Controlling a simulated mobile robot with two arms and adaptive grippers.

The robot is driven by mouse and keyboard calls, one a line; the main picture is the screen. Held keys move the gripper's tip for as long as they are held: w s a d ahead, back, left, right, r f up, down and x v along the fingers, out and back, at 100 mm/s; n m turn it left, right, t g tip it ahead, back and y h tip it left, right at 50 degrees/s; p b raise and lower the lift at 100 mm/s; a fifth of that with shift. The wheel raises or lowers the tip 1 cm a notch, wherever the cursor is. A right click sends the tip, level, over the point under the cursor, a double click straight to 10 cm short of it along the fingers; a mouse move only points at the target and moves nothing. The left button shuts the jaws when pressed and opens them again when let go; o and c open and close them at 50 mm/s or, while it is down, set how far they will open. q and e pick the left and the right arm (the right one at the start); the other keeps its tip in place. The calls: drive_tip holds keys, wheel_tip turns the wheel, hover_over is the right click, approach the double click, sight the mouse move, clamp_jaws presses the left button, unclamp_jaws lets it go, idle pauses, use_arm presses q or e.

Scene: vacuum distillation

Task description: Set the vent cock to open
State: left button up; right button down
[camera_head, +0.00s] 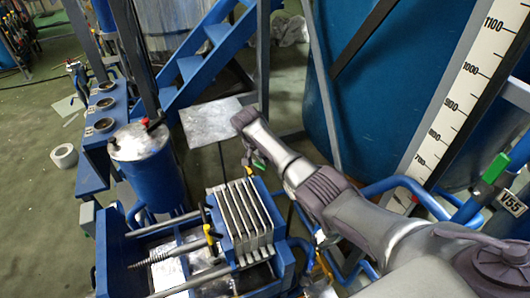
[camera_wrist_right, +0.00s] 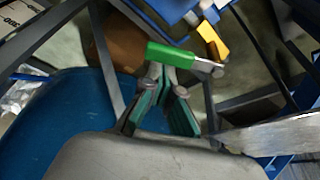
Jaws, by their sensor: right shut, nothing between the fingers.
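A valve lever with a green grip (camera_wrist_right: 170,55) and a bare metal stem crosses in front of my right gripper in the wrist view; I take it for the vent cock, but no label shows. My right gripper (camera_wrist_right: 162,82) is shut and empty, its tips close against the green grip; contact cannot be told. In the head view my right gripper (camera_head: 255,161) is small and partly hidden by my wrist, above the plate stack. The lever cannot be made out clearly there. My left gripper is not in view.
A yellow handle (camera_wrist_right: 212,40) lies just beyond the green grip. The head view shows a filter-press-like plate stack (camera_head: 243,222), a blue vessel (camera_head: 148,170), blue stairs (camera_head: 205,50), a large blue tank (camera_head: 365,80), and another green handle (camera_head: 495,168) beside a V55 tag (camera_head: 511,202).

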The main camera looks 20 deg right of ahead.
drive_tip(key=shift+s+a+m+g, duration=0.3)
drive_tip(key=shift+a+m, duration=0.2)
drive_tip(key=shift+m, duration=0.3)
drive_tip(key=shift+s+a+m, duration=0.15)
drive_tip(key=shift+a+m, duration=0.15)
drive_tip(key=shift+m, duration=0.6)
drive_tip(key=shift+s+a, duration=0.1)
drive_tip(key=shift+a, duration=0.2)
